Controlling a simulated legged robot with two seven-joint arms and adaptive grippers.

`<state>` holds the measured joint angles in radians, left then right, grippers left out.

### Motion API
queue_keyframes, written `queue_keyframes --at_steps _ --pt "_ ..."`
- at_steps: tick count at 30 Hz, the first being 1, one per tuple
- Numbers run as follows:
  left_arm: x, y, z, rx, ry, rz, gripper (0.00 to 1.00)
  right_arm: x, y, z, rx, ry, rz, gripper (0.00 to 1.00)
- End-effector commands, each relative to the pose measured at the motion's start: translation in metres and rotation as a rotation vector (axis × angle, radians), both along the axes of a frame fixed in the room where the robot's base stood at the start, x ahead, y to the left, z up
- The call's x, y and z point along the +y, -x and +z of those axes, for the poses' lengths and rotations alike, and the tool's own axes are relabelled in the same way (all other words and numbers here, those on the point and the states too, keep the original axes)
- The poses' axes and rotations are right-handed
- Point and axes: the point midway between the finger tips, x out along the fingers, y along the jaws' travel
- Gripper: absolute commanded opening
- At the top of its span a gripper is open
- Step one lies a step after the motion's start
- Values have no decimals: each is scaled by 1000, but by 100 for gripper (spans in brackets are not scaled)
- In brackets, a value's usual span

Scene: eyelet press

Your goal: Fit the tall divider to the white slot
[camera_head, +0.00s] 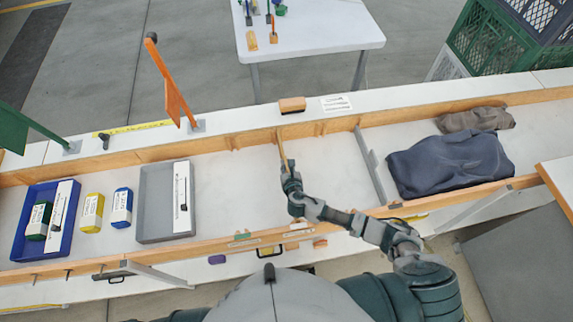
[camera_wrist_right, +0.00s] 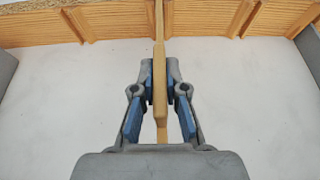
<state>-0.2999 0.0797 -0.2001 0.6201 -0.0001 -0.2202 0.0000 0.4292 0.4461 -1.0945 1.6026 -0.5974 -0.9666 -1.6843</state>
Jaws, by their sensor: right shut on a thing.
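A tan wooden divider (camera_head: 283,150) stands on edge in the middle bay of the long bench tray. My right gripper (camera_head: 290,178) is shut on it. In the wrist view the divider (camera_wrist_right: 159,70) sits between the blue pads of the right gripper (camera_wrist_right: 160,88), and its far end reaches the wooden back rail between cleats. I cannot tell whether it is seated there. A white mark (camera_head: 297,232) shows on the near rail, close to my right forearm, beside a green mark (camera_head: 241,237). My left gripper is not in view.
A grey divider (camera_head: 370,165) stands to the right, with dark folded cloth (camera_head: 450,162) beyond it. A grey tray (camera_head: 149,219) and a blue tray (camera_head: 20,236) lie left, with yellow (camera_head: 91,212) and blue (camera_head: 122,207) boxes between. The floor around the held divider is clear.

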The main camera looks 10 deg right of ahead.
Motion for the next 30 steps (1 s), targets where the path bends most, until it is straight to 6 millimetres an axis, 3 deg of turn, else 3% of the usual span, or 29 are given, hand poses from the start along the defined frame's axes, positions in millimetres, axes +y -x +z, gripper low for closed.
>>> queue_keyframes --at_steps 30 --pt "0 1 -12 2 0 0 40 0 0 -20 -1 -1 0 0"
